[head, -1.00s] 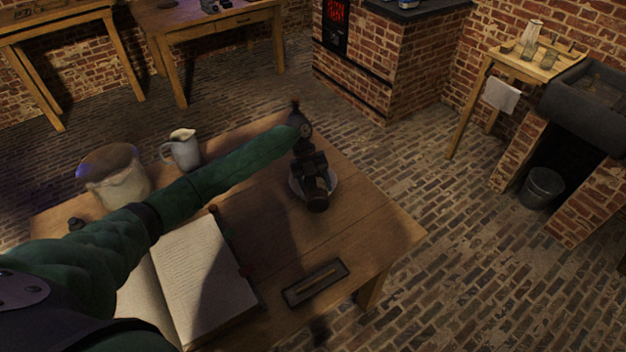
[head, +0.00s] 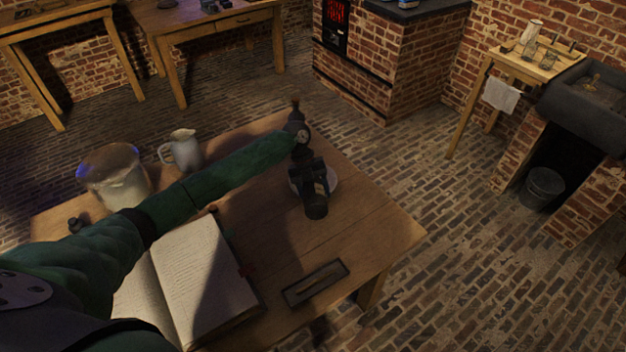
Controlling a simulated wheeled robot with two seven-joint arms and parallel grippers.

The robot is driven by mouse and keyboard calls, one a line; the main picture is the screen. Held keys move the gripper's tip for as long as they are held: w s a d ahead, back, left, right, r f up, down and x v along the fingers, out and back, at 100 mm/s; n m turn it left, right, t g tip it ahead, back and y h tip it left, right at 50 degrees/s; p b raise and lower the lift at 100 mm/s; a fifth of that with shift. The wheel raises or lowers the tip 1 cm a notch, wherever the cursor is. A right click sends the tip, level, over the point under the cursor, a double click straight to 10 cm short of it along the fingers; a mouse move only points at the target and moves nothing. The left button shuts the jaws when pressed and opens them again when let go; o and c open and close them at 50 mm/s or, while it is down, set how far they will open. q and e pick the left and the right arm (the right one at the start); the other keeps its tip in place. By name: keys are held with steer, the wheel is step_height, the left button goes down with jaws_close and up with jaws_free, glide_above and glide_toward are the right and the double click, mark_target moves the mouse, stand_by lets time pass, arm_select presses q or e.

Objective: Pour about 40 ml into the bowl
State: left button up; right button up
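My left arm reaches in from the left across the wooden table. Its dark gripper (head: 315,205) points downward over a pale round dish, which looks like the bowl (head: 332,183). The gripper covers most of the dish, so its contents are hidden. I cannot tell whether the fingers are open or shut, or whether they hold anything. A pale jug (head: 184,151) with a handle stands upright at the table's back edge, apart from the gripper. My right gripper is not in view.
A large pale jar (head: 115,178) with a dark top stands left of the jug. An open book (head: 205,275) lies at the front. A small dark tray (head: 315,283) lies near the table's right edge (head: 405,235). The tabletop between tray and dish is clear.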

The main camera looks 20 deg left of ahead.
arm_select(q)
steer(key=shift+s, duration=0.2)
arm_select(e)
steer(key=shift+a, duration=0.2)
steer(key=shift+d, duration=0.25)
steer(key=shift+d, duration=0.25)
arm_select(q)
steer(key=shift+s, duration=0.1)
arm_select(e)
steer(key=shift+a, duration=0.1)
